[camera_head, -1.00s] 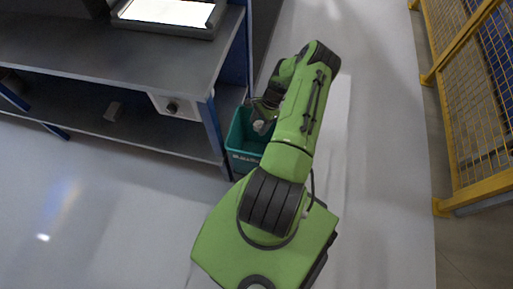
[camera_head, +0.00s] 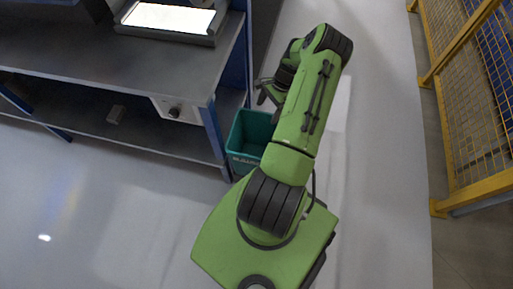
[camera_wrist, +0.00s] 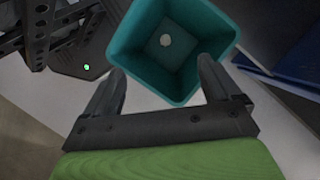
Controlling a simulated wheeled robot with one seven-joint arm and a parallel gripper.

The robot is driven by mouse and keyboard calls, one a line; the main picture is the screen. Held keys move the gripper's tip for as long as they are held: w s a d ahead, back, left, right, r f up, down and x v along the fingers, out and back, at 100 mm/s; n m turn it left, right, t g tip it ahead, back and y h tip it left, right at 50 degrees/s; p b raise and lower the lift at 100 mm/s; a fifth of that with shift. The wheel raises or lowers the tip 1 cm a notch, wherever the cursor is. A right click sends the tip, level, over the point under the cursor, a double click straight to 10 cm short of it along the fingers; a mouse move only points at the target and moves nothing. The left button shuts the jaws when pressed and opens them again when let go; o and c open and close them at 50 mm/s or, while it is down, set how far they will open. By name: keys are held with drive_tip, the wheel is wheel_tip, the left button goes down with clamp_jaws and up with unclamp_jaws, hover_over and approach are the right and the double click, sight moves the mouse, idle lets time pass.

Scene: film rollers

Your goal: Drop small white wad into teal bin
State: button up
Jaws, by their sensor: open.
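The teal bin (camera_head: 247,134) stands on the floor beside the workbench's right leg, partly hidden by my arm in the head view. In the wrist view the bin (camera_wrist: 122,47) is seen from above, and the small white wad (camera_wrist: 165,41) lies on its bottom. My gripper (camera_wrist: 160,85) is open and empty, with its fingertips over the bin's near side in that picture. In the head view my gripper (camera_head: 262,92) is above the bin's back edge. The wad cannot be seen in the head view.
A workbench (camera_head: 150,75) with a lit panel (camera_head: 168,17) on top and a lower shelf stands at the left. A yellow mesh fence (camera_head: 465,100) runs along the right. The pale floor between my arm and the fence is clear.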

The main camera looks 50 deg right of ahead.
drive_tip(key=v, duration=0.5)
drive_tip(key=shift+p, duration=0.35)
